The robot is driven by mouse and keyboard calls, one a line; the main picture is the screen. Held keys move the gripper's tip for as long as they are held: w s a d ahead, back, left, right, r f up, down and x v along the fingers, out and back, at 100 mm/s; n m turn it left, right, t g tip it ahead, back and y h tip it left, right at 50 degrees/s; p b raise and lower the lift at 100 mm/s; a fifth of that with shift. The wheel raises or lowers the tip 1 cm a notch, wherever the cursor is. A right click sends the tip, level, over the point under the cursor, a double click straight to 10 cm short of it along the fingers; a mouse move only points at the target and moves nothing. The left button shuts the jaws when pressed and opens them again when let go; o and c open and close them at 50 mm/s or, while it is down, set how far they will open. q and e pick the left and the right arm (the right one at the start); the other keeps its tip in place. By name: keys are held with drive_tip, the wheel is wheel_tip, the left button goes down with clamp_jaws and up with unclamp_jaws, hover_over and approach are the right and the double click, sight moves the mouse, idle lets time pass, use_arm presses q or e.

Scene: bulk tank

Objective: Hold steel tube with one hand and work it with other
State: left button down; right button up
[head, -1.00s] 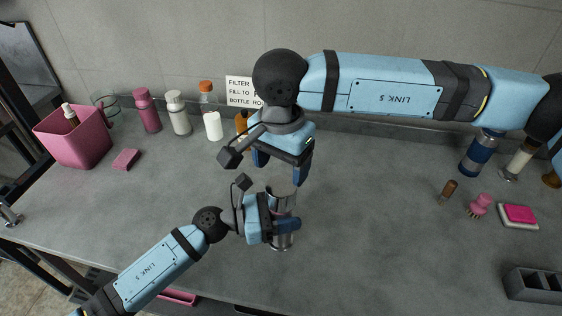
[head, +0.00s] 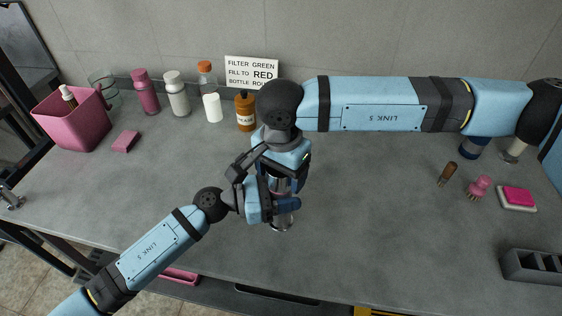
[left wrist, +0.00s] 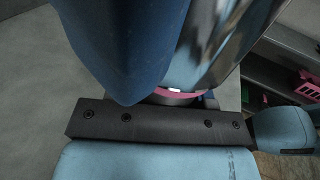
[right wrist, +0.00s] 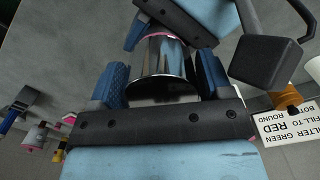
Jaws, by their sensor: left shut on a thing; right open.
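The steel tube (head: 281,219) stands upright on the grey bench in the middle of the head view. My left gripper (head: 279,204) is shut around its side from the left; in the left wrist view the shiny tube (left wrist: 222,40) fills the space beside a blue finger. My right gripper (head: 284,170) points down over the tube's top end, just above my left gripper. In the right wrist view its blue fingers are open on either side of the tube's round end (right wrist: 160,90), with gaps beside it. A pink band shows on the tube.
A pink bin (head: 72,122), pink sponge (head: 125,141), several bottles and a sign (head: 251,72) stand along the back left. A brown-handled tool (head: 447,174), pink brush (head: 479,187), pink pad (head: 517,197) and grey block (head: 533,266) lie at right. The bench front is clear.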

drive_tip(key=c, duration=0.7)
drive_tip(key=o, duration=1.1)
drive_tip(key=shift+c, duration=0.2)
wheel_tip(320, 180, up, 12)
use_arm(q)
drive_tip(key=shift+c, duration=2.2)
unclamp_jaws()
